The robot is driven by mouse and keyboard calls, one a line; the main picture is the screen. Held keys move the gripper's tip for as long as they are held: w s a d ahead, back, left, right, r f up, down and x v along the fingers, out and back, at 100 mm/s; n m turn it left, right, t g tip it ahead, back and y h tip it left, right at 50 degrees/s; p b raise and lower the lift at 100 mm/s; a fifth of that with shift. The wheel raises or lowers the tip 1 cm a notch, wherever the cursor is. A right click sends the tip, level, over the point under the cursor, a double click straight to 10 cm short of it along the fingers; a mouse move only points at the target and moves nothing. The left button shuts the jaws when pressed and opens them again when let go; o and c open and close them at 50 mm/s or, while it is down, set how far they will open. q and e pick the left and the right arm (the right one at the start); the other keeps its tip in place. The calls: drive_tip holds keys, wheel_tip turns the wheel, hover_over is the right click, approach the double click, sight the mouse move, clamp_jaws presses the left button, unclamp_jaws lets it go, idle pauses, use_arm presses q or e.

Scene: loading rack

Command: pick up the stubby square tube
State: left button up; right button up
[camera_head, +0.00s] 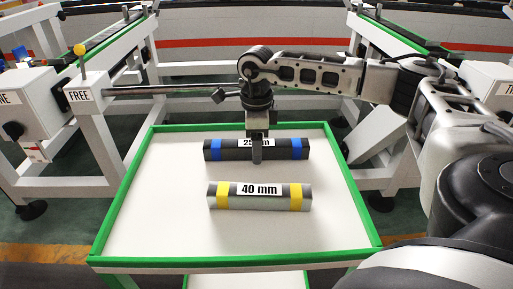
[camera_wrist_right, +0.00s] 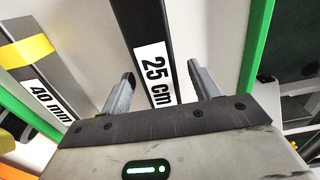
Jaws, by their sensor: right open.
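Two square tubes lie side by side on the tray. The far one is dark with blue bands and a "25 cm" label (camera_head: 283,149); it also shows in the wrist view (camera_wrist_right: 143,22). The near one is grey with yellow bands and a "40 mm" label (camera_head: 260,203); part of it shows at the left of the wrist view (camera_wrist_right: 33,75). My right gripper (camera_head: 257,158) points down at the middle of the dark tube. In the wrist view its open fingers (camera_wrist_right: 160,74) stand one on each side of the dark tube. My left gripper is out of view.
The white tray has a raised green rim (camera_head: 112,212). Its bare floor is clear to the left, right and front of the tubes. White frames with green rails stand behind on both sides. A post marked "FREE" (camera_head: 80,97) stands at the left.

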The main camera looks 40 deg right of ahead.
drive_tip(key=shift+f, duration=0.3)
drive_tip(key=c, duration=1.3)
drive_tip(key=shift+r, duration=0.1)
clamp_jaws()
drive_tip(key=shift+r, duration=0.1)
